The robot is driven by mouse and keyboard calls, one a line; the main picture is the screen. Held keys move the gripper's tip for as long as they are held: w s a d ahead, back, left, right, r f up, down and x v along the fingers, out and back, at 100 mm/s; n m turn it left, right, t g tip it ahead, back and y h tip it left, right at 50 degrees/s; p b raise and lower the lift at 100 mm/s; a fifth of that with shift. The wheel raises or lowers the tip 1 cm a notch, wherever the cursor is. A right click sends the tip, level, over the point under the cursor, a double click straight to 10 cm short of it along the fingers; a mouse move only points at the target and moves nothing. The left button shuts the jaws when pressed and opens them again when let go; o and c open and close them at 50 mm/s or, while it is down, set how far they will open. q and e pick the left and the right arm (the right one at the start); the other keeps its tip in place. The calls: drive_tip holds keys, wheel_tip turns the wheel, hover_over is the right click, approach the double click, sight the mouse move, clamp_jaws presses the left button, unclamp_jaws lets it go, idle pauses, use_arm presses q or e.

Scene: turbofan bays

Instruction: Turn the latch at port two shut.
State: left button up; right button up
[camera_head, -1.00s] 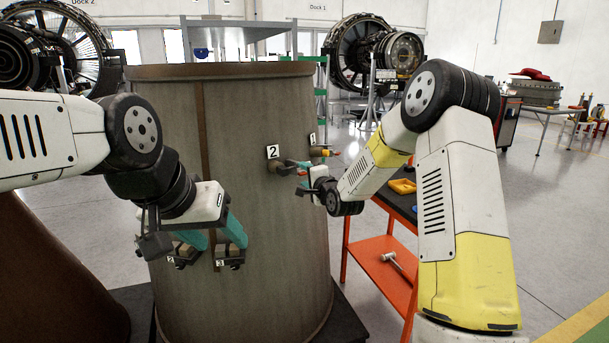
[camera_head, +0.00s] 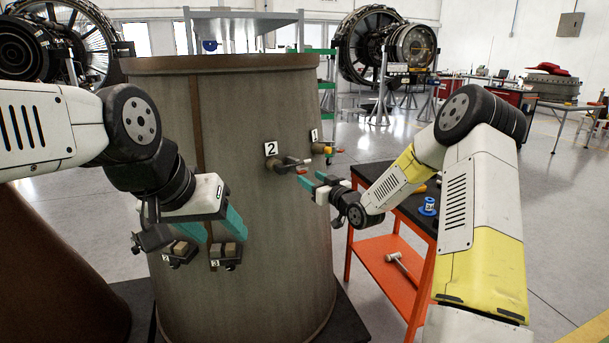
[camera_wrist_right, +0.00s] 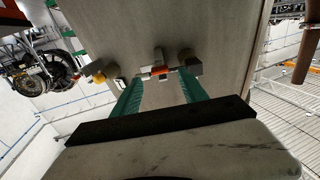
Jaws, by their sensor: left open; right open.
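The latch at port two (camera_head: 285,166) sits on the side of the big brown-grey cylinder, just below a white label "2" (camera_head: 271,148). Its handle, with an orange tip, sticks out to the right. My right gripper (camera_head: 311,184) is open and empty, to the right of and slightly below the handle, apart from it. In the right wrist view the latch (camera_wrist_right: 187,63) and its orange tip lie beyond the open teal fingers (camera_wrist_right: 160,88). My left gripper (camera_head: 217,226) is open in front of the cylinder's lower left, by two small blocks.
Port one's latch (camera_head: 323,149), with yellow and red parts, is just right of port two. The small blocks labelled 2 (camera_head: 180,252) and 3 (camera_head: 226,256) are low on the cylinder (camera_head: 250,105). An orange-shelved cart (camera_head: 388,268) stands at right, a hammer on its shelf.

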sight(303, 173)
drive_tip(key=shift+x, duration=2.4)
drive_tip(key=shift+c, duration=0.4)
clamp_jaws()
